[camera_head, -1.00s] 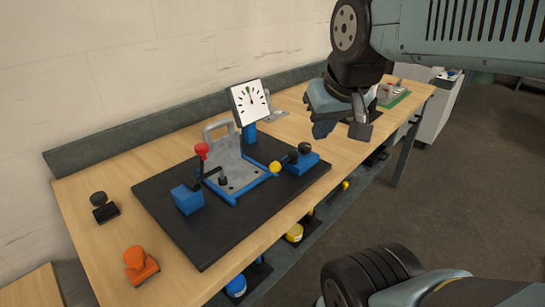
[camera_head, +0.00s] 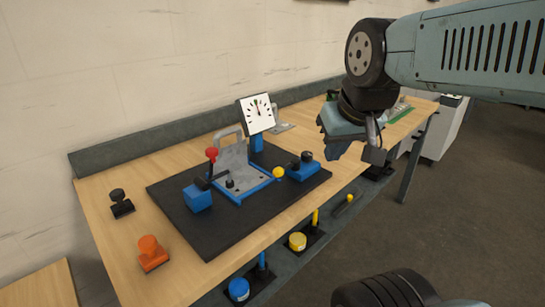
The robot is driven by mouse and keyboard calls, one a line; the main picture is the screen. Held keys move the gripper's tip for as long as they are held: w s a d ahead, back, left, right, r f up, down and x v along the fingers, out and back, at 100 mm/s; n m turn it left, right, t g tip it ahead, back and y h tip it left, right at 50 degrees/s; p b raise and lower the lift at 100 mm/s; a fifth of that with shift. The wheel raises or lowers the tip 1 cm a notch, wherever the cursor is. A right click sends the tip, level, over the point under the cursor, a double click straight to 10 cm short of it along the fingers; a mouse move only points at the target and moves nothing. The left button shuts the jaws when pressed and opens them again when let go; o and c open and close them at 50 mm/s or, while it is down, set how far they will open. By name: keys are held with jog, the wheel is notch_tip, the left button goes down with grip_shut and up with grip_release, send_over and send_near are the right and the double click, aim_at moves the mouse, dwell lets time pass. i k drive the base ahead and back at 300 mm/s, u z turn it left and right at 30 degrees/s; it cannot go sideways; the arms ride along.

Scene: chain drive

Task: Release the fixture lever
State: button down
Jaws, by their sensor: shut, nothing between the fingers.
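The fixture stands on a black base plate (camera_head: 220,233) on the wooden bench. It has a grey plate with a handle (camera_head: 232,158) in a blue frame (camera_head: 256,190). A lever with a red knob (camera_head: 212,154) rises at its left, by a blue block (camera_head: 197,198). A yellow knob (camera_head: 278,173) shows at its right, beside a blue block with a black knob (camera_head: 303,168). Which knob belongs to the release lever I cannot tell. My gripper (camera_head: 365,150) is shut and empty, above the bench to the right of the fixture, apart from it.
A white dial gauge (camera_head: 257,113) stands behind the fixture. A black stamp-like item (camera_head: 121,203) and an orange one (camera_head: 151,253) sit on the bench at left. Yellow (camera_head: 298,241) and blue (camera_head: 238,289) items are on a lower shelf. Bench wood right of the base plate is clear.

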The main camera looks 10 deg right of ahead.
aim_at(295, 165)
jog(key=u, duration=1.3)
jog(key=k, duration=1.35)
jog(key=z, duration=1.35)
jog(key=i, duration=1.6)
